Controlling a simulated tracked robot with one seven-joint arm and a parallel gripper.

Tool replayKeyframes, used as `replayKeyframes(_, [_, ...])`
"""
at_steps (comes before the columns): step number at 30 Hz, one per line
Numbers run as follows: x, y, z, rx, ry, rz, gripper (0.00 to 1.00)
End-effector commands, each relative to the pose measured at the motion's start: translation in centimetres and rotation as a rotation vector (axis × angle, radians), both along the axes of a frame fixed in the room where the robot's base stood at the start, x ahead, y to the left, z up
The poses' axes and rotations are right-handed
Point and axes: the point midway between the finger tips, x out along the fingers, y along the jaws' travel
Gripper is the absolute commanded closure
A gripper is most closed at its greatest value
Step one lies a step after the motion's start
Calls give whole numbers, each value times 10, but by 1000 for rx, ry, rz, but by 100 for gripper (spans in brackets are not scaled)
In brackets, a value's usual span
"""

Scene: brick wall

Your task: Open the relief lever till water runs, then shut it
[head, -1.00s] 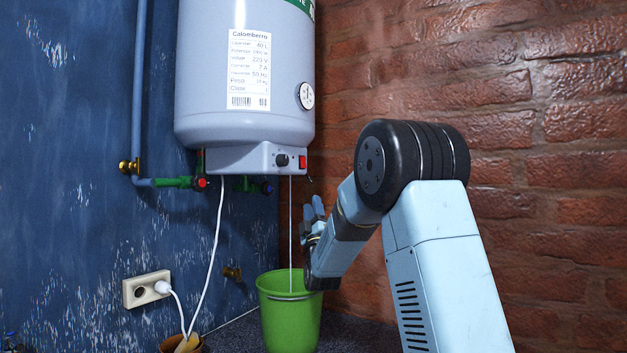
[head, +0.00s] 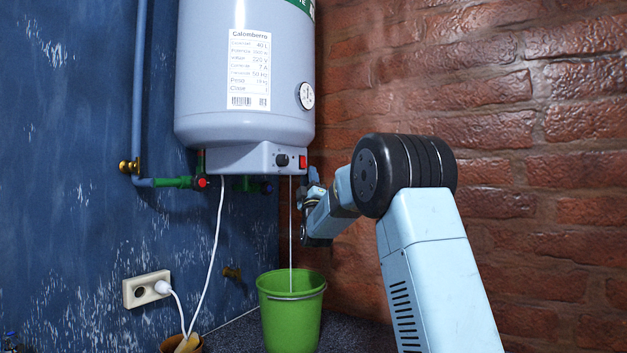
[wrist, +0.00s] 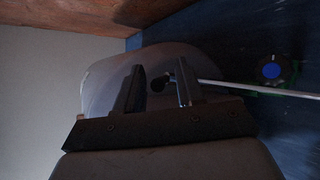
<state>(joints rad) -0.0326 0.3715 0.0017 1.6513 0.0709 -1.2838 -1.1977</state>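The white water heater (head: 245,75) hangs on the blue wall. My gripper (head: 314,180) is raised beside the heater's lower right edge, and its fingertips are close under the red switch. In the wrist view my gripper (wrist: 159,76) has its two fingers apart. The lever is too small to make out in the head view. A thin white line, apparently a tube (head: 290,230), runs from the heater's underside into the green bucket (head: 290,325).
A brick wall (head: 520,160) stands close on the right. A white cable (head: 213,250) and a socket (head: 146,289) are at lower left.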

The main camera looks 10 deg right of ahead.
Motion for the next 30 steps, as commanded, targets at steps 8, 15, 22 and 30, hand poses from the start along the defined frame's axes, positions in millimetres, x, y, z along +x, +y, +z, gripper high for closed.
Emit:
replayKeyframes(8, [0,0,0,0,0,0,72])
replayKeyframes(15, [0,0,0,1,-1,0,95])
replayKeyframes(22, [0,0,0,1,0,1,100])
replayKeyframes(30, [0,-17,0,0,0,0,100])
